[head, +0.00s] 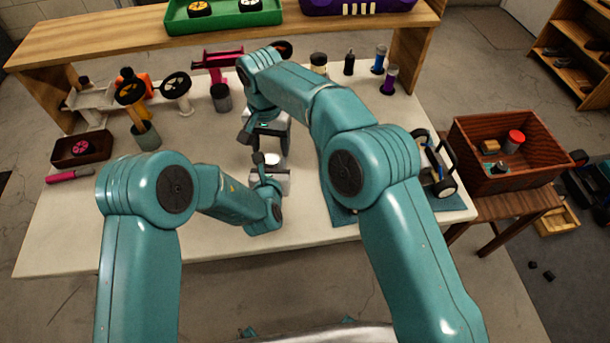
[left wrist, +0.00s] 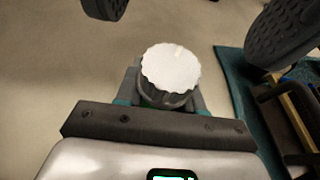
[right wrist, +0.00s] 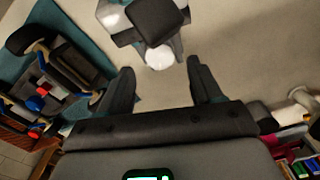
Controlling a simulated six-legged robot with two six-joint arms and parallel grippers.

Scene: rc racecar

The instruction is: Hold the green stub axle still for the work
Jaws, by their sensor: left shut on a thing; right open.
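My left gripper (head: 271,163) is shut on a part low over the middle of the bench. In the left wrist view its fingers (left wrist: 165,98) stand on both sides of this part, whose white scalloped top (left wrist: 171,68) faces the camera. A sliver of green shows under it, so I take it for the green stub axle; most of its body is hidden. The white end also shows in the right wrist view (right wrist: 160,58). My right gripper (head: 266,136) is open and empty, just beyond the left one. Its spread fingers (right wrist: 162,85) point toward the white end without touching it.
A partly built car (head: 440,172) sits on a teal mat (head: 456,203) at the right. A brown crate (head: 482,162) stands beyond the bench's right side. A dark tray (head: 64,155), a pink-handled tool (head: 68,177) and several stands occupy the left. The front left bench is clear.

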